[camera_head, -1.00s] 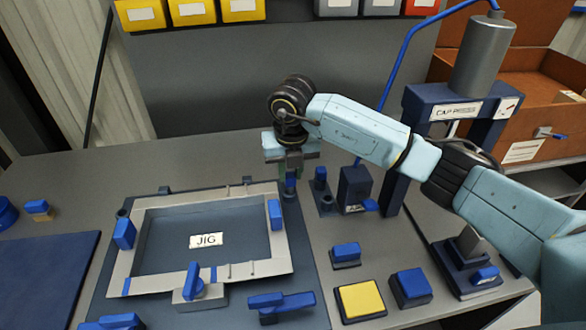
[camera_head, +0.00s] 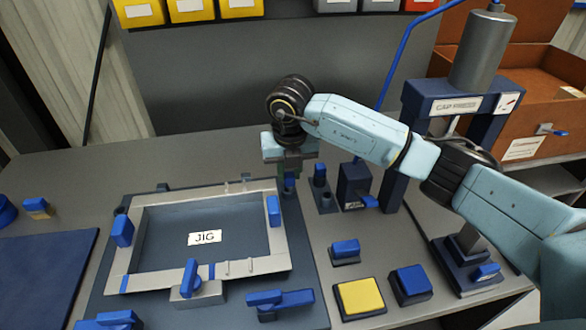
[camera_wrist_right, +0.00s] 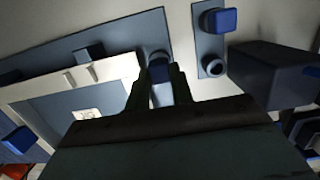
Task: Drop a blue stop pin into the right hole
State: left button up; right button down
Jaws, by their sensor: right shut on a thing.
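My right gripper (camera_head: 289,174) is shut on a blue stop pin (camera_head: 289,181), upright over the back right corner of the jig's base plate. In the right wrist view the fingers (camera_wrist_right: 161,83) flank the pin (camera_wrist_right: 160,72), and a dark round socket, the right hole (camera_wrist_right: 158,54), shows right at it. I cannot tell how deep the pin sits. A second blue pin (camera_head: 320,172) stands in the small holder (camera_head: 326,208) to the right, beside an empty socket. The left hole (camera_head: 121,208) is at the plate's back left. My left gripper is out of view.
The jig frame (camera_head: 205,190) with blue clamps lies left of the gripper. A dark block with a blue lever (camera_head: 354,187) and the cap press (camera_head: 450,105) stand to the right. A yellow button (camera_head: 360,297) is in front. The bench behind the jig is clear.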

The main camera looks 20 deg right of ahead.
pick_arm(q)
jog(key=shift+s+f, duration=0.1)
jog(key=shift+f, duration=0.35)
pick_arm(e)
jog(key=shift+a+f, duration=0.1)
jog(key=shift+f, duration=0.45)
jog(key=c, duration=0.7)
grip_release()
jog(key=shift+c, duration=0.2)
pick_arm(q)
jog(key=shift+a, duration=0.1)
pick_arm(e)
jog(key=shift+r, duration=0.1)
jog(key=shift+w+a+r+p, duration=0.1)
jog(key=shift+a+r+p, duration=0.15)
jog(key=shift+r+p, duration=0.6)
jog(key=shift+a+r+p, duration=0.2)
jog(key=shift+r+p, duration=0.35)
jog(key=shift+r, duration=0.5)
jog(key=shift+r+p, duration=1.35)
jog(key=shift+r, duration=0.55)
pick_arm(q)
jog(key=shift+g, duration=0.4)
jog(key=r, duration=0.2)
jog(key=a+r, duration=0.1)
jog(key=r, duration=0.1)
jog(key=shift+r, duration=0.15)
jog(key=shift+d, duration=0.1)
